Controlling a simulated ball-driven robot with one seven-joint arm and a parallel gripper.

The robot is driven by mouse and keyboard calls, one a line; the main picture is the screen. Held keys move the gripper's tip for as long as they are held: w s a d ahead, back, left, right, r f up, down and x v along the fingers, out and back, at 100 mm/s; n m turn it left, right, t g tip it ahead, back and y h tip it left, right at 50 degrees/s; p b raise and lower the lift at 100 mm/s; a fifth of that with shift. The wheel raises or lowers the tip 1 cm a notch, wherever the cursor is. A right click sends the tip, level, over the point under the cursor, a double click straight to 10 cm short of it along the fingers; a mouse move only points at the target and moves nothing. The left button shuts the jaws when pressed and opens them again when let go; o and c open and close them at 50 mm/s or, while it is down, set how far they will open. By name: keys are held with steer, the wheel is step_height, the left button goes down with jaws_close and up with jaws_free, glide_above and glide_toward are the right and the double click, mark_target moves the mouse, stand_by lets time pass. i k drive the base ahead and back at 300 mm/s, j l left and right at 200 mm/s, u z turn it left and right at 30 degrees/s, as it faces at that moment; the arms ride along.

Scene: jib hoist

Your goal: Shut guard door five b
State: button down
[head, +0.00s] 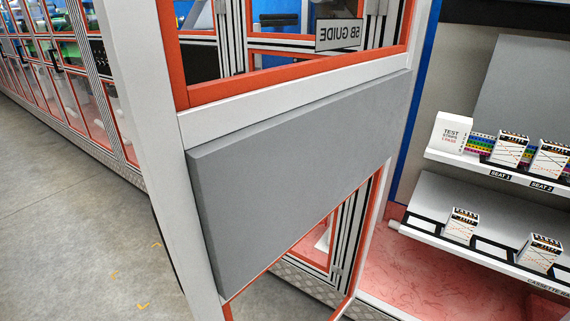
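Guard door five b (150,130) fills the middle of the head view, close to me. It has a white frame, orange-red inner edging, window openings and a wide grey panel (300,165) across it. The door stands open, swung out from the bay at the right. Its handle and latch cannot be made out. My gripper is not in view.
The bay at the right has an upper shelf (500,172) and a lower shelf (480,240) with several small boxes, and a reddish floor (450,275). A row of guarded machine cells (60,90) runs back at the left. The grey floor (70,235) at the left is clear.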

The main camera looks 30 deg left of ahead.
mark_target(237, 170)
steer(key=k+j+z, duration=0.15)
steer(key=j, duration=2.6)
steer(key=i, duration=0.05)
